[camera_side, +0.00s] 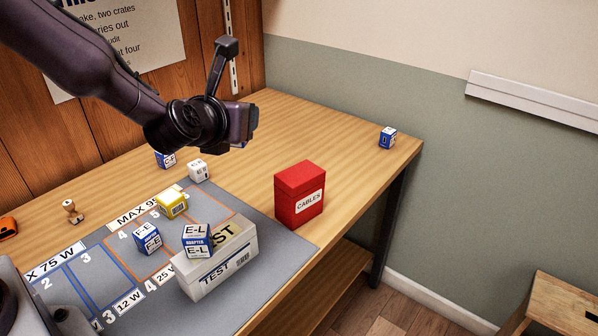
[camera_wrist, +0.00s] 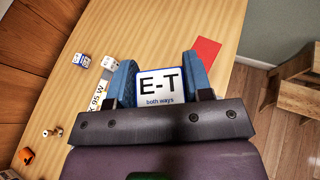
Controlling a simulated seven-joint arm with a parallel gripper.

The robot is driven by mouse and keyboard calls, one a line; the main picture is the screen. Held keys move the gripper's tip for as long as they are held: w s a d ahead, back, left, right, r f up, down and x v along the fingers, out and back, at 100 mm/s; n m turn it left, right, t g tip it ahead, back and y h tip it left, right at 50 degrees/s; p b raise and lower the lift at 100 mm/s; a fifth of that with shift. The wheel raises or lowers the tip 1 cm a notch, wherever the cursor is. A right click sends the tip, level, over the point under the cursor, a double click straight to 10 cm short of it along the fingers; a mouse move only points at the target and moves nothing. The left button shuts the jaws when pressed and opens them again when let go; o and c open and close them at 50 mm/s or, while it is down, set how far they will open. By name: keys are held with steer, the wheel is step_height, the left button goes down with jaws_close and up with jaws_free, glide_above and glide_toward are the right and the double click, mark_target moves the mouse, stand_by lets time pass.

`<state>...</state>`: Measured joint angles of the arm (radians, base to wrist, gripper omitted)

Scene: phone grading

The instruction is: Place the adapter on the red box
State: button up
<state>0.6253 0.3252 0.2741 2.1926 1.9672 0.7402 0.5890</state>
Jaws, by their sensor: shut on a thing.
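The red box (camera_side: 299,195), labelled CABLES, stands upright near the table's front edge in the side view. Its flat red top (camera_wrist: 206,52) shows in the wrist view, right of and beyond my gripper. My gripper (camera_wrist: 161,75) has its blue fingers shut on a white block (camera_wrist: 161,88) marked "E-T both ways", with a blue edge. In the side view my gripper (camera_side: 243,139) is in the air behind and left of the red box, and the block is mostly hidden there. Another block (camera_side: 197,241), marked E-L ADAPTER, sits on a white TEST box (camera_side: 215,264).
A grey mat (camera_side: 265,275) with marked lanes holds a yellow block (camera_side: 172,203) and an F-E block (camera_side: 147,238). White (camera_side: 198,170) and blue-white (camera_side: 165,159) blocks stand behind. Another blue-white block (camera_side: 387,137) is near the far right corner. The red box's top is clear.

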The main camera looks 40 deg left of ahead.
steer(key=shift+w+d+f, duration=0.15)
steer(key=shift+w+d, duration=0.05)
steer(key=shift+h, duration=0.3)
steer(key=w+f, duration=0.3)
steer(key=w, duration=0.1)
steer(key=w+d+f, duration=0.1)
steer(key=w+f, duration=0.2)
steer(key=w, duration=0.1)
steer(key=w+f, duration=0.3)
steer(key=w, duration=0.2)
steer(key=shift+d, duration=0.35)
steer(key=shift+w+f, duration=0.1)
steer(key=shift+f, duration=0.15)
steer(key=shift+w+f, duration=0.2)
steer(key=shift+f, duration=1.55)
steer(key=shift+f, duration=0.15)
steer(key=o, duration=0.9)
